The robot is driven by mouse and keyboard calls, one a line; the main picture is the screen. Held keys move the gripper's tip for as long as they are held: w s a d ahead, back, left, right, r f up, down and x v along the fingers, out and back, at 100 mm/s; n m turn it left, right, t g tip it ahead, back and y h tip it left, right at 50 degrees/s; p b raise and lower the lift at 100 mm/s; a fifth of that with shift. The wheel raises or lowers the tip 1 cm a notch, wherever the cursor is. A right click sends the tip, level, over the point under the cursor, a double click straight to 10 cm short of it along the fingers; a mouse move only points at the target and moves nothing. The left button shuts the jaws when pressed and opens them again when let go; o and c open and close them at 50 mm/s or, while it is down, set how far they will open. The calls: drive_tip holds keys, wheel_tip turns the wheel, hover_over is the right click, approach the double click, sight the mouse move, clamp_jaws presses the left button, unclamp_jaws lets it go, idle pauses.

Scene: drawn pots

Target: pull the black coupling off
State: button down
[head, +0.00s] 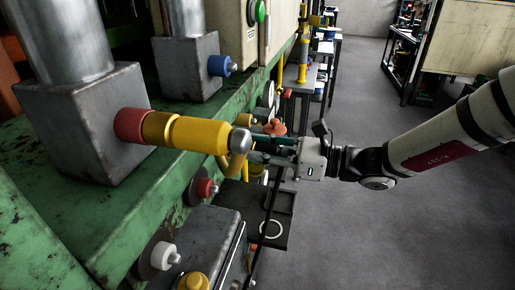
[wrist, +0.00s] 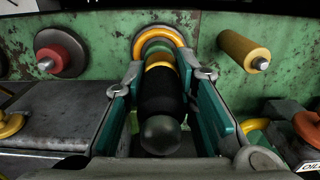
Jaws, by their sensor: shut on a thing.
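The black coupling (wrist: 160,92) lies between the two green-padded fingers of my gripper (wrist: 159,72) in the wrist view. It has a dark rounded end (wrist: 160,135) towards the camera and a yellow band at its far end. That far end lines up with a port with a yellow ring (wrist: 157,35) on the green machine face; I cannot tell whether it is fully seated. In the head view my gripper (head: 281,146) reaches from the right to the green machine's side, shut around the coupling, which is mostly hidden there behind a large yellow coupling and the fingers.
The large yellow coupling (head: 198,135) sticks out from a grey block close to my gripper. In the wrist view a red fitting (wrist: 61,52) is left of the port and a yellow cylinder (wrist: 244,51) right. A grey box (wrist: 60,115) sits below left. Open floor (head: 350,240) lies right.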

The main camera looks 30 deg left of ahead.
sight(281, 149)
drive_tip(key=shift+p+v, duration=0.65)
drive_tip(key=shift+v, duration=1.65)
